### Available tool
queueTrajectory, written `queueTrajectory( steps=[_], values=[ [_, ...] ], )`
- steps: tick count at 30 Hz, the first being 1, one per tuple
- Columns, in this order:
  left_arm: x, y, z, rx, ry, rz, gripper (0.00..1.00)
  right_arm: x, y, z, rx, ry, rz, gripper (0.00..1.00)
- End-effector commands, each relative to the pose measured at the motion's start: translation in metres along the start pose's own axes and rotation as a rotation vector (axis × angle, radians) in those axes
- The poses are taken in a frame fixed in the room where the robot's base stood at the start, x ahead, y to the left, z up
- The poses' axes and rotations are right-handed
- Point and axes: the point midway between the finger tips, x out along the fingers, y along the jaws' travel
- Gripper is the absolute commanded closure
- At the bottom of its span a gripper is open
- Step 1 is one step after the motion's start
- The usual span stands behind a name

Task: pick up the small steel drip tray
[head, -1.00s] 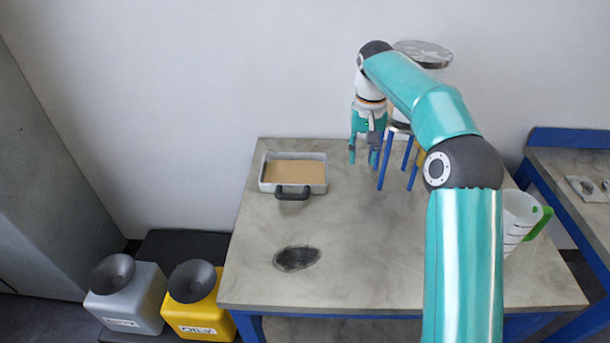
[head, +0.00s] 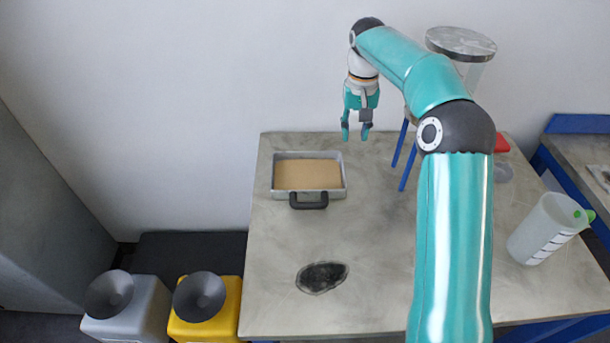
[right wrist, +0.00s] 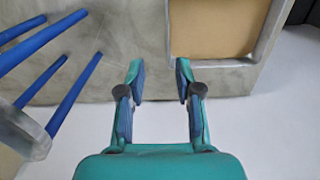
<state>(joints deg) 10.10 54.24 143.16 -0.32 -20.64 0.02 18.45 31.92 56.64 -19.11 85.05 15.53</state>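The small steel drip tray (head: 309,175) sits on the workbench near its back left. It is rectangular with a metal rim, a tan inside and a black handle (head: 309,201) on its front side. Part of the tray also shows at the top right of the right wrist view (right wrist: 214,28). My right gripper (head: 355,136) is to the right of the tray and behind it, above the bench's back edge, fingers pointing down. Its fingers (right wrist: 161,75) are apart with nothing between them. My left gripper is not in view.
A flanged vessel with a round steel top (head: 461,42) stands on blue legs (head: 408,165), partly hidden by my right arm. A measuring jug (head: 546,229) stands at the right. A dark patch (head: 322,277) lies on the bench (head: 270,240). Grey and yellow containers (head: 206,322) stand at lower left.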

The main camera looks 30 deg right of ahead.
Motion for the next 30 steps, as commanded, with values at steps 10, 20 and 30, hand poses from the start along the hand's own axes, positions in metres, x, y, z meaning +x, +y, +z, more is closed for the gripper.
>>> queueTrajectory(
  steps=[10,20,30],
  values=[
    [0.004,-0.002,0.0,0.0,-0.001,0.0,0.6,0.075,-0.019,-0.002,-0.032,-0.006,0.001,0.66],
    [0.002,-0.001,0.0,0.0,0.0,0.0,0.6,0.102,-0.021,-0.003,-0.034,-0.003,0.0,0.66],
    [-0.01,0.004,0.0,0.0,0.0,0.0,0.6,0.144,-0.018,0.0,-0.034,-0.004,0.0,0.66]
  ],
)
